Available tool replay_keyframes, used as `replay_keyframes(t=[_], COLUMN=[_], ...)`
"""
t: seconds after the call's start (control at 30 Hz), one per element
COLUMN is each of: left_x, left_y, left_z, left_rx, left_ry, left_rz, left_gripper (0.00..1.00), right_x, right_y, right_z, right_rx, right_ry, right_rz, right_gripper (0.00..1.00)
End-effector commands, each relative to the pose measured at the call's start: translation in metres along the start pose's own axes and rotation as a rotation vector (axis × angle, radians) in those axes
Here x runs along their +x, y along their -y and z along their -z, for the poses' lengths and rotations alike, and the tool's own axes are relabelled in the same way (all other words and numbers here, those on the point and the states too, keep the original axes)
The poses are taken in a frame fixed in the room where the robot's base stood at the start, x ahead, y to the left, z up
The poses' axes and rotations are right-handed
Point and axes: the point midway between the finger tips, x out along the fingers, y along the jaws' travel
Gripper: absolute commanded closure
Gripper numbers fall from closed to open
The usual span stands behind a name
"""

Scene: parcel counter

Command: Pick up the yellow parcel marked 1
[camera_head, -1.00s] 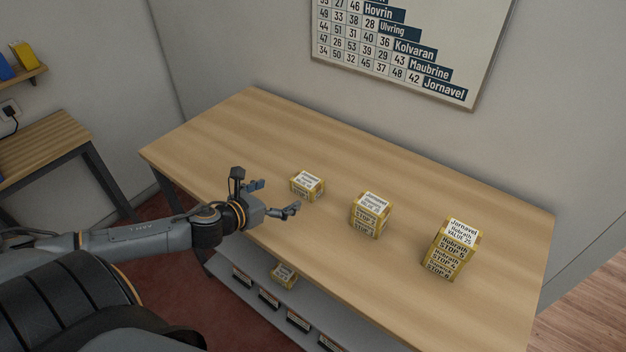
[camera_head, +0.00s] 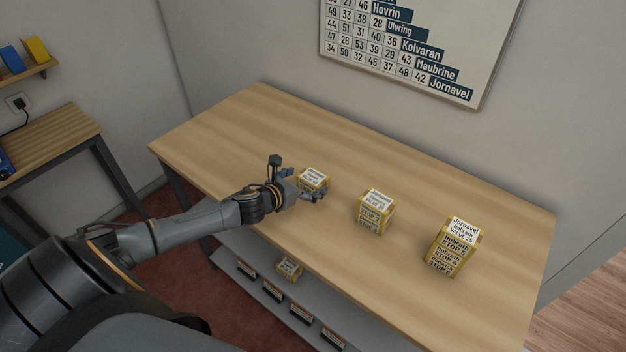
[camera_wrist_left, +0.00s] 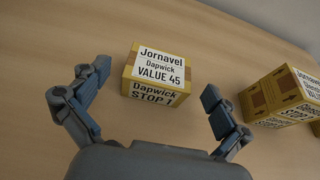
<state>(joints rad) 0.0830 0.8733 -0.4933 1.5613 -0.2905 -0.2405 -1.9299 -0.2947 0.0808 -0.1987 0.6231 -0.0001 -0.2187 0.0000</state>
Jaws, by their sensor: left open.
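The yellow parcel (camera_head: 314,177) with white labels lies alone at the left of the row on the wooden counter. In the left wrist view this parcel (camera_wrist_left: 158,74) reads "Jornavel Dapwick VALUE 45" on top and "Dapwick STOP" with what looks like a 1 on its front. My left gripper (camera_head: 303,185) is open at the parcel's near side and partly hides it. In the wrist view the open left gripper (camera_wrist_left: 156,84) has one finger on each side of the parcel, with gaps at both sides. My right gripper is not in view.
A stacked pair of yellow parcels (camera_head: 375,212) stands to the right, close to my right-hand finger in the wrist view. A taller stack (camera_head: 453,248) stands farther right. Another parcel (camera_head: 289,268) is on the shelf below. The counter (camera_head: 250,120) is clear behind.

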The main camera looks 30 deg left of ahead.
Motion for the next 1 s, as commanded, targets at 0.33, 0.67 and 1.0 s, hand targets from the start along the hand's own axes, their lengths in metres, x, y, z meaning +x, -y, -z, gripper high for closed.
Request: replay_keyframes(t=[0.33, 0.67, 1.0], left_x=[0.032, 0.032, 0.032], left_y=[-0.001, -0.001, -0.001], left_z=[-0.001, 0.000, -0.001], left_rx=[0.000, 0.000, 0.000], left_ry=[0.001, 0.001, 0.001], left_rz=[0.000, 0.000, 0.000], left_gripper=[0.00, 0.18, 0.62], right_x=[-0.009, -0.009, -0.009], right_y=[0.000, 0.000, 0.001], right_z=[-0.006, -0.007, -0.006], right_rx=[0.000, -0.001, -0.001], right_ry=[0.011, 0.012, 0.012], right_rz=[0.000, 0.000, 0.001], right_gripper=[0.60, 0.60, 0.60])
